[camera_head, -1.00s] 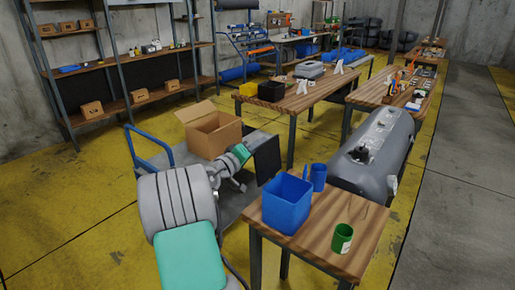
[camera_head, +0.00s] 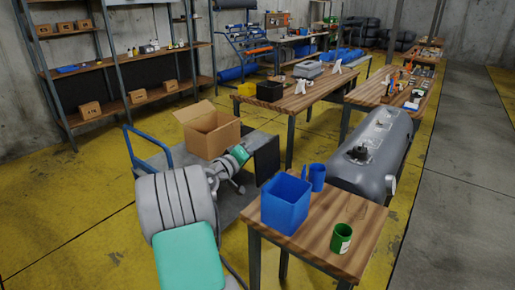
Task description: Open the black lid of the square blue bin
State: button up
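The square blue bin (camera_head: 285,208) stands upright on the near wooden table, and its blue inside shows from above. A flat black panel (camera_head: 267,158) stands upright just behind the bin's back left side. It looks like the lid standing open, but I cannot tell whether it is joined to the bin. My gripper (camera_head: 238,184) is small in view at the end of my grey and teal arm, left of the black panel and the bin. Its fingers are too small to make out, and I see nothing held.
A blue cup (camera_head: 317,177) and a green can (camera_head: 341,238) share the near table (camera_head: 325,217). A cart with an open cardboard box (camera_head: 208,136) stands behind my arm. Yellow floor (camera_head: 85,245) is clear at left.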

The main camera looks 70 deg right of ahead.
jog(key=b+v, duration=0.1)
jog(key=v, duration=0.6)
jog(key=shift+a, duration=0.35)
jog(key=shift+f, duration=0.1)
